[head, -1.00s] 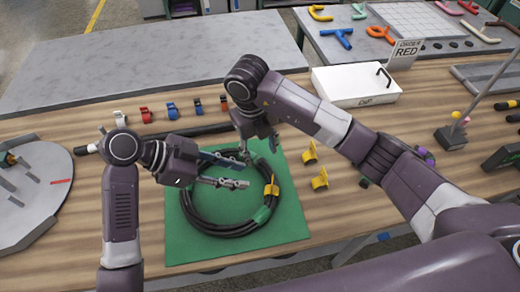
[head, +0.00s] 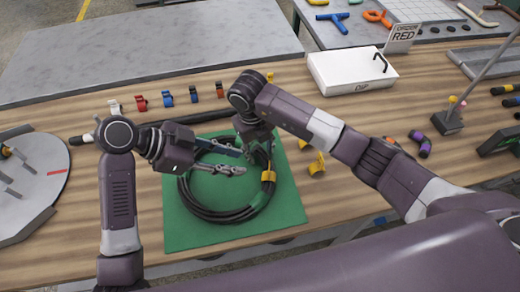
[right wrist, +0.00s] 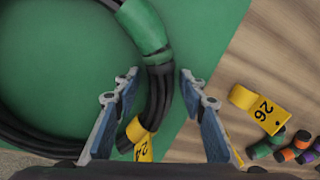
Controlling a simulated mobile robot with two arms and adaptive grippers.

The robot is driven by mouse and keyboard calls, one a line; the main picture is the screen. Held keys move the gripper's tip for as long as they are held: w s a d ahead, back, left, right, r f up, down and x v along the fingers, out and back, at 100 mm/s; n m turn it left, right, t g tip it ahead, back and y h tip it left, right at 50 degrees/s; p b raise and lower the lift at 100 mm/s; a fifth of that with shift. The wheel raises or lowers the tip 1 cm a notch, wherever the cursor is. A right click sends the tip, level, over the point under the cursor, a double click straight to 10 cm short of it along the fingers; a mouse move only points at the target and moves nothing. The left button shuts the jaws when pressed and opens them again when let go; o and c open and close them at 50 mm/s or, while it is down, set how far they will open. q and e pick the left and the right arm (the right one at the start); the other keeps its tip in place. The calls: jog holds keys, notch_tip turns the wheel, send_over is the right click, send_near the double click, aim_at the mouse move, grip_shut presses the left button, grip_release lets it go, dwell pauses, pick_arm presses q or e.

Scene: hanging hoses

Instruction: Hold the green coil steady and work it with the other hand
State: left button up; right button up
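The black hose coil (head: 203,210), with green wraps, lies on the green mat (head: 190,238). A green wrap (right wrist: 143,27) shows large in the right wrist view. A yellow tag (head: 268,176) marked 24 is around the coil's right side. My left gripper (head: 244,162) is open, its fingers above the coil's far part; I cannot tell if they touch it. My right gripper (right wrist: 157,76) is open, one finger on each side of the hose bundle near the green wrap and tag. In the head view its fingers are largely hidden by its own wrist.
A loose yellow tag (head: 317,164) lies right of the mat. A white bin (head: 345,82) stands farther back. Several coloured clips (head: 167,98) line up behind a dark rod. A round grey plate (head: 45,185) is at left. Purple-and-black pieces (head: 420,145) lie right of my right arm.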

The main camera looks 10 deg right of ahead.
grip_shut()
jog(key=shift+o, duration=1.5)
grip_release()
jog(key=shift+r, duration=0.1)
notch_tip(320, 180, up, 12)
jog(key=a, duration=0.1)
jog(key=shift+s+a, duration=0.15)
jog(key=shift+s, duration=0.05)
